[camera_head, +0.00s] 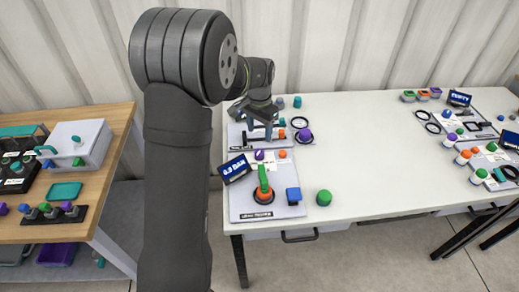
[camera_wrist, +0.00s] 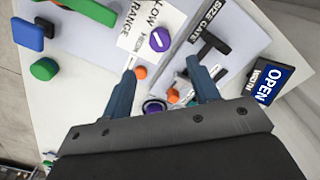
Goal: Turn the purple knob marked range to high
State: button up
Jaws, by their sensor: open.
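The purple knob (camera_wrist: 159,39) sits on a pale panel beside a white label reading LOW and RANGE (camera_wrist: 141,20). A white mark shows on its top; I cannot tell surely which setting it points at. In the head view it is the purple knob (camera_head: 260,155) at the back edge of the front panel. My gripper (camera_wrist: 161,61) is open and empty, its two fingers apart on either side below the knob in the wrist view. In the head view my gripper (camera_head: 262,127) hangs over the rear panel, a little behind the knob. The HIGH marking is not clearly readable.
An orange piece (camera_wrist: 140,72) lies close to the left finger. A black T-shaped handle (camera_wrist: 208,42) stands near the right finger. A green lever (camera_head: 263,176) rises from the front panel. The table's middle is clear.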

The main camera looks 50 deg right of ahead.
aim_at(260, 152)
notch_tip(260, 152, down, 10)
jog(key=shift+r, duration=0.25)
jog(key=c, duration=1)
jog(key=shift+o, duration=0.2)
jog(key=shift+n, duration=0.4)
jog(key=n, duration=1.3)
